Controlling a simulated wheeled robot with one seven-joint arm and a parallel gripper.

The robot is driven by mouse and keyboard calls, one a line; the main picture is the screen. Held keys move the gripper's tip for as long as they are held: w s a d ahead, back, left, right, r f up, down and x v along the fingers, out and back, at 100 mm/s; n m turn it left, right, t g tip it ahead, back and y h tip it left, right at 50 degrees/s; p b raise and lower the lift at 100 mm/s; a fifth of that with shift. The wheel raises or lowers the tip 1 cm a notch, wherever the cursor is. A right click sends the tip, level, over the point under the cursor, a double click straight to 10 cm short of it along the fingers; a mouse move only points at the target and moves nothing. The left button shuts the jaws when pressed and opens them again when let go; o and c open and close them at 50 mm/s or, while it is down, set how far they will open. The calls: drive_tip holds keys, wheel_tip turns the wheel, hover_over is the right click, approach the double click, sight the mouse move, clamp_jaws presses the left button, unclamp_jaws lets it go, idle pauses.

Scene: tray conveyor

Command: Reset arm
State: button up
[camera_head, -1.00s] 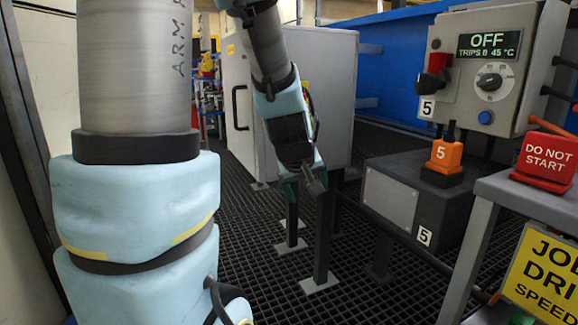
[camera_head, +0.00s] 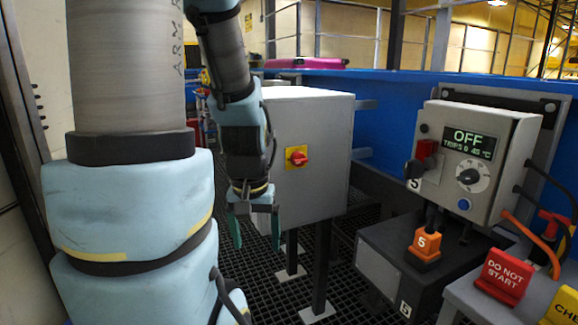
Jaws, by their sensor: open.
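My gripper (camera_head: 256,244) hangs at the end of my arm, left of centre, pointing down. Its two greenish fingers are spread apart with nothing seen between them. It shows in front of the lower left part of a grey cabinet on legs (camera_head: 318,185). That cabinet has a red rotary switch on a yellow plate (camera_head: 297,156), just right of my forearm. My upper arm fills the left of the view.
A grey control box (camera_head: 490,150) reading OFF stands at the right. Below it are an orange block marked 5 (camera_head: 425,243) and a red DO NOT START sign (camera_head: 503,274). Dark grating (camera_head: 262,300) covers the floor.

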wheel_tip(320, 180, up, 20)
drive_tip(key=p, duration=1.8)
drive_tip(key=shift+r, duration=0.15)
drive_tip(key=shift+c, duration=0.4)
